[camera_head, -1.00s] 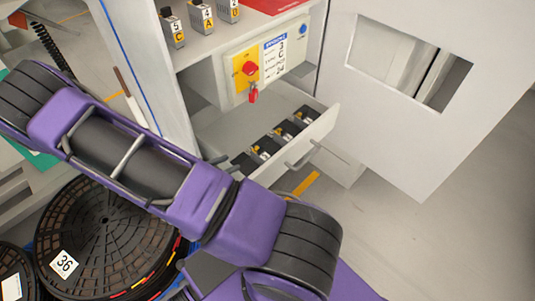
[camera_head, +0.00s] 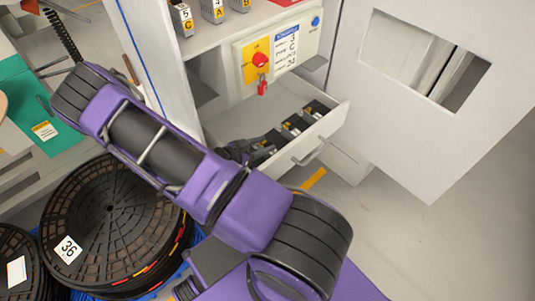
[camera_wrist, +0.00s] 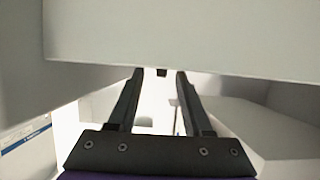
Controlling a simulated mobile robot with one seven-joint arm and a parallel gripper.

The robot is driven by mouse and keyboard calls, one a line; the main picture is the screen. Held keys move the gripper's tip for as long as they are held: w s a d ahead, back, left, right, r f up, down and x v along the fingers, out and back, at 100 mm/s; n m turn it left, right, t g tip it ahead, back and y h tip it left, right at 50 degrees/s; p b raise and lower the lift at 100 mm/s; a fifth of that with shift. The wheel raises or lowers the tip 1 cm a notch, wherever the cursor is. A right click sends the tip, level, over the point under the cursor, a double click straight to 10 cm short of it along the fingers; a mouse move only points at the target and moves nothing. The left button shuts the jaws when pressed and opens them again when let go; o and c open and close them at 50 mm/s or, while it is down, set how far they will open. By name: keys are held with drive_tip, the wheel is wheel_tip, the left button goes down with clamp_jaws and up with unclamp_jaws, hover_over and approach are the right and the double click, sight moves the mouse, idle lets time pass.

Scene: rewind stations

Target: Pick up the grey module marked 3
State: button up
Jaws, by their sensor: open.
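Several dark modules with yellow marks lie in a row in the open white drawer (camera_head: 325,127), one of them the module nearest the drawer's far right end (camera_head: 314,108). Their numbers are too small to read, so I cannot tell which is marked 3. My gripper (camera_head: 256,148) is at the drawer's left end, low by the row, and partly hides the modules there. In the wrist view my gripper (camera_wrist: 160,76) has its two dark fingers apart. A small dark thing shows between the tips; I cannot tell what it is.
Above the drawer, a shelf holds more modules, including one marked 5 (camera_head: 183,20) and one marked 4 (camera_head: 213,10). A panel with a red switch (camera_head: 260,59) hangs over the drawer. A white door (camera_head: 400,130) stands open at right. Black reels (camera_head: 110,215) stand lower left.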

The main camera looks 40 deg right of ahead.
sight(270, 142)
drive_tip(key=shift+x, duration=2.7)
drive_tip(key=shift+w+a, duration=0.1)
clamp_jaws()
